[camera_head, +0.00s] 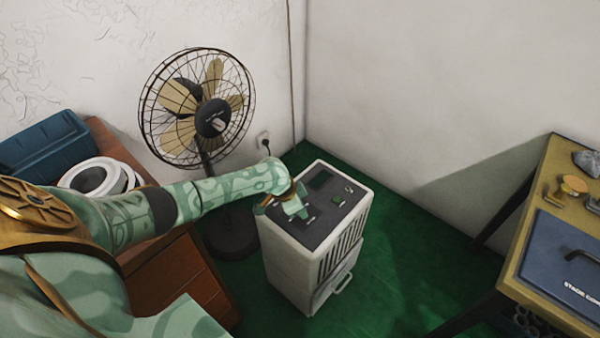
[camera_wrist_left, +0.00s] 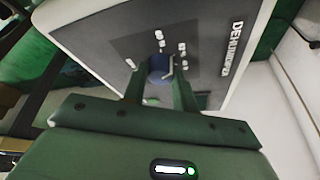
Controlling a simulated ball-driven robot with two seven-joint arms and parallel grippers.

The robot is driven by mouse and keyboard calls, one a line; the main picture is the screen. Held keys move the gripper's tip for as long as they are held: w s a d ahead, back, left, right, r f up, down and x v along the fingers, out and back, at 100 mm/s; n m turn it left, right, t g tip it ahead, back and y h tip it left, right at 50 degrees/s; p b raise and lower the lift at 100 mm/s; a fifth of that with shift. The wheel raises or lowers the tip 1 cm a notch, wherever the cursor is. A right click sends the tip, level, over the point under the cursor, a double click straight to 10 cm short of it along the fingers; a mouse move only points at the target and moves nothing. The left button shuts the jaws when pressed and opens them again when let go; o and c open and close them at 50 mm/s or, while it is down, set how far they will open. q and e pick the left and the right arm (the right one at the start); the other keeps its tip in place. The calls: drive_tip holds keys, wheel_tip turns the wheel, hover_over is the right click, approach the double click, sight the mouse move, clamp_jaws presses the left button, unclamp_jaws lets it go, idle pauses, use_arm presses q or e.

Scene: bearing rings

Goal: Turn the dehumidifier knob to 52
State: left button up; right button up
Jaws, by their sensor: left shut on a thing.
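The dehumidifier (camera_head: 290,268) is a white upright box with a dark top panel, standing on the green floor. In the left wrist view its panel (camera_wrist_left: 205,40) fills the upper part and carries white lettering and several small white marks. A round dark blue knob (camera_wrist_left: 160,68) sits between the fingers of my left gripper (camera_wrist_left: 161,85), which is shut on it. In the head view my left gripper (camera_head: 296,206) reaches down onto the panel and hides the knob. The setting of the knob is too small to read. My right gripper is not in view.
A standing fan (camera_head: 197,108) is behind my left arm. A wooden cabinet (camera_head: 180,268) at left bears a blue bin (camera_head: 45,140) and white rings (camera_head: 98,178). A workbench (camera_head: 545,240) with a blue case stands at right. Green floor between is free.

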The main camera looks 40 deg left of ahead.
use_arm(q)
drive_tip(key=shift+f, duration=0.1)
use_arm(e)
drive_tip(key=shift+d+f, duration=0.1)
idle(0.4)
use_arm(q)
drive_tip(key=o, duration=1)
drive_tip(key=p+v, duration=0.8)
drive_tip(key=v, duration=0.8)
drive_tip(key=shift+a+p, duration=0.15)
drive_tip(key=shift+p, duration=0.25)
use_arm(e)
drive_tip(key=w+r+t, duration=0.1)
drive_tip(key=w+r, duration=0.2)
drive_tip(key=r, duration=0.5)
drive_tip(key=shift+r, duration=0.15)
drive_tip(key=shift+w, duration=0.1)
